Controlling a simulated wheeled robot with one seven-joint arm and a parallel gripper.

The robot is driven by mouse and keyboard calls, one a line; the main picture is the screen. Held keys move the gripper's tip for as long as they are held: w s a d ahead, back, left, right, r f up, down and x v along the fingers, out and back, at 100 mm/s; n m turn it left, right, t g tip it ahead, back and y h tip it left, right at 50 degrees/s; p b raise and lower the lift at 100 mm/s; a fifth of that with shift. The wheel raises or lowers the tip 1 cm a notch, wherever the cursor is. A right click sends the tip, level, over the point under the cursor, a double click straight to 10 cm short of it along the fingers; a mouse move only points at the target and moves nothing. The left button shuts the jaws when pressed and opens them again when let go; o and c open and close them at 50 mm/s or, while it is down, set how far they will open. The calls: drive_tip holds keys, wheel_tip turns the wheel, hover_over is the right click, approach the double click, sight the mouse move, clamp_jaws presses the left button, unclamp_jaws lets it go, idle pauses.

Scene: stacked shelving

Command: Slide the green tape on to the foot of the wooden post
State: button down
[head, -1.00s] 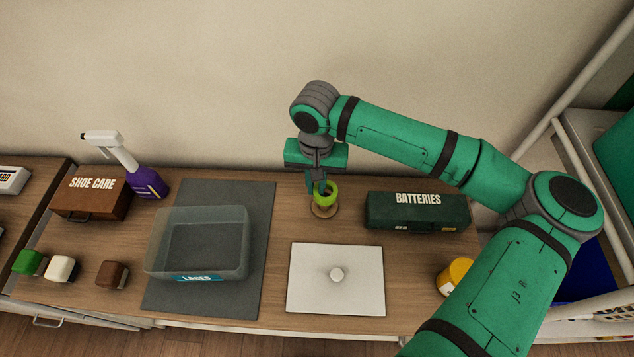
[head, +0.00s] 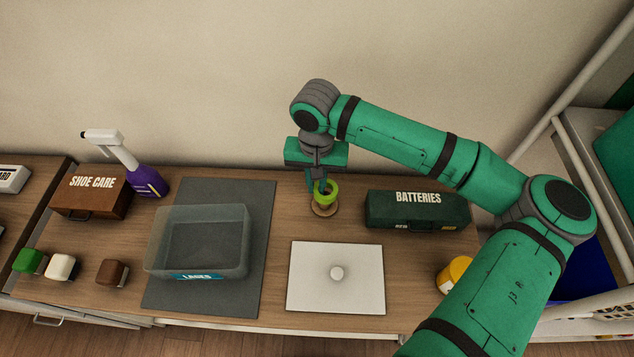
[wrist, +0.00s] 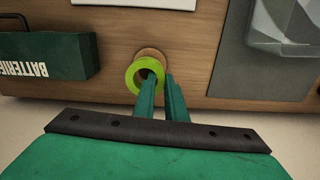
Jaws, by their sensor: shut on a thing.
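The green tape (head: 328,198) is a bright lime-green ring over the round wooden base of the post (head: 325,210), between the clear box and the batteries case. My gripper (head: 320,188) points down and is shut on the near-wall side of the ring. In the wrist view, the fingers (wrist: 160,84) pinch the ring's edge, and the tape (wrist: 133,72) overlaps the wooden base (wrist: 149,52). The tape looks above the base. The post's shaft is mostly hidden, so I cannot tell for sure whether the ring is around it.
The batteries case (head: 417,211) stands close on the right. A clear box (head: 197,262) sits on a grey mat (head: 262,215) to the left. A white plate with a knob (head: 310,275) lies in front. A spray bottle (head: 148,182) and shoe care box (head: 88,194) stand farther left.

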drive_tip(key=shift+f, duration=0.6)
idle(0.7)
drive_tip(key=c, duration=1.7)
unclamp_jaws()
wheel_tip(320, 180, up, 11)
drive_tip(key=shift+f, duration=0.1)
